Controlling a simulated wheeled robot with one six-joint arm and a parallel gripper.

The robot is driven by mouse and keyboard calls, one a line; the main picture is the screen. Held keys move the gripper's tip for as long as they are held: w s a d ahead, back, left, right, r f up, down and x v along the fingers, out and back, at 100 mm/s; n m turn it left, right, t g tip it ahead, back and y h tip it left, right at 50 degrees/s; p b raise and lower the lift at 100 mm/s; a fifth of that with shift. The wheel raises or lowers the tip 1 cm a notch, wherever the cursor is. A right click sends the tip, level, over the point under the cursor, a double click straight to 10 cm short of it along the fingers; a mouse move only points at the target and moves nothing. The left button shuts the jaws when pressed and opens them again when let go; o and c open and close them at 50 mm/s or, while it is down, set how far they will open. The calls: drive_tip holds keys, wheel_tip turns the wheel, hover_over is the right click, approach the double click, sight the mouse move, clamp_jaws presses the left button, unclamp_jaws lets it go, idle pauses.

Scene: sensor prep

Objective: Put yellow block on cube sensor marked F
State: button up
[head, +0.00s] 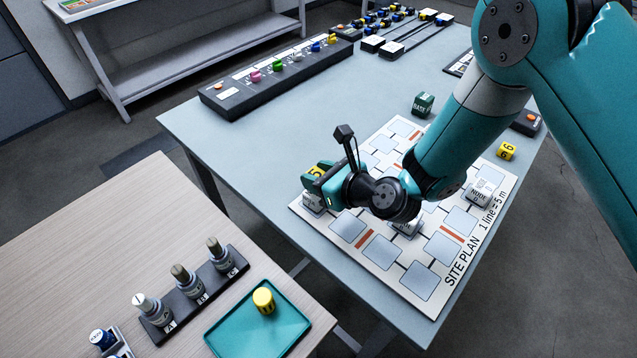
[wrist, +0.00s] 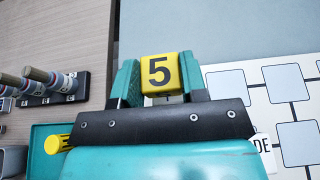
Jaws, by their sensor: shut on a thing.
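My gripper (head: 318,178) is at the left corner of the site plan, shut on a yellow block (wrist: 160,74) with a black 5. The block (head: 316,171) is partly covered by the fingers in the head view. A pale cube sensor (head: 313,204) is just below the gripper; I cannot tell whether the block touches it. Another cube sensor (head: 408,228) sits under my wrist, partly hidden, and a third (head: 482,191), with NODE lettering, is at the right. No F is readable on any of them. A second yellow block (head: 506,151) lies on the blue-grey table.
The white site plan (head: 428,307) has several grey squares. A green GATE cube (head: 424,104) stands behind it. A black panel with coloured knobs (head: 222,107) lies at the far left. The nearer wooden table holds a teal tray (head: 232,325) with a yellow cylinder (head: 264,301) and a bottle rack (head: 157,334).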

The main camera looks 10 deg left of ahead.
drive_tip(key=shift+f, duration=1.35)
drive_tip(key=shift+f, duration=0.1)
drive_tip(key=o, duration=0.9)
